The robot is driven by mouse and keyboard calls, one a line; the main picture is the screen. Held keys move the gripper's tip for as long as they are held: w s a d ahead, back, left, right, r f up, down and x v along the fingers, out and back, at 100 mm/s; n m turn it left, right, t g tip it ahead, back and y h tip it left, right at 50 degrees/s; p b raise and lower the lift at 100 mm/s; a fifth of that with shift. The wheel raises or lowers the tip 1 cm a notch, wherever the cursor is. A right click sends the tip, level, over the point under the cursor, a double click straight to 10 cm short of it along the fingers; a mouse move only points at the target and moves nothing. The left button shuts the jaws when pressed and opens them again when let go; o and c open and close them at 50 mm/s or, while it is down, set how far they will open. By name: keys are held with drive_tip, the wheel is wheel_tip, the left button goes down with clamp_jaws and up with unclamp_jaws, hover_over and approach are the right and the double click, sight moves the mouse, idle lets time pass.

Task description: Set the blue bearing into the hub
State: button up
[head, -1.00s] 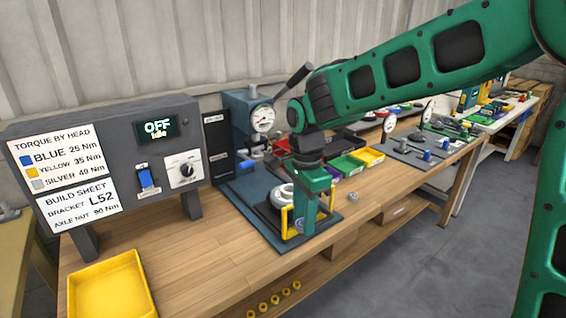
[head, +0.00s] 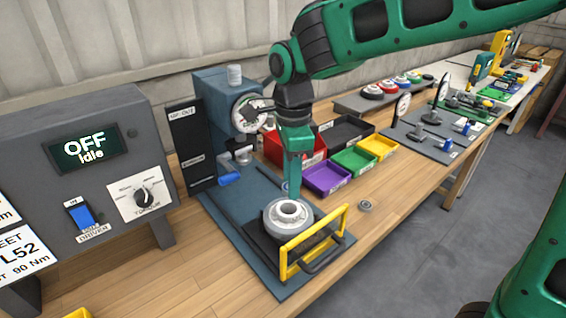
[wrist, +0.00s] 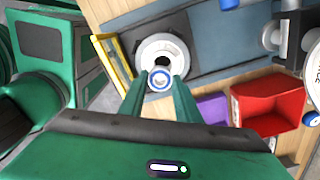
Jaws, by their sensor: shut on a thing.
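My gripper (wrist: 160,88) is shut on the blue bearing (wrist: 160,79), a small ring with a blue band, held between the fingertips in the wrist view. The hub (wrist: 166,48) is a round grey-white piece with a dark central hole, just beyond the bearing there. In the head view the hub (head: 288,214) sits on a dark fixture on the blue-grey base plate. My gripper (head: 291,190) points down at the hub's far side, its tips above the hub. The bearing is mostly hidden by the fingers there. I cannot tell the exact gap between bearing and hub.
A yellow handle frame (head: 310,245) stands at the hub's front right. The press (head: 225,115) with its gauge rises behind. A purple bin (head: 326,178) and a red bin (head: 300,150) lie to the right. A loose ring (head: 365,206) lies on the bench.

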drive_tip(key=shift+w+f, duration=0.2)
drive_tip(key=shift+w, duration=0.15)
drive_tip(key=shift+a+f, duration=0.15)
drive_tip(key=shift+f, duration=1.95)
drive_tip(key=shift+s+f, duration=0.15)
drive_tip(key=shift+f, duration=0.6)
drive_tip(key=o, duration=1.2)
drive_tip(key=shift+c, duration=0.2)
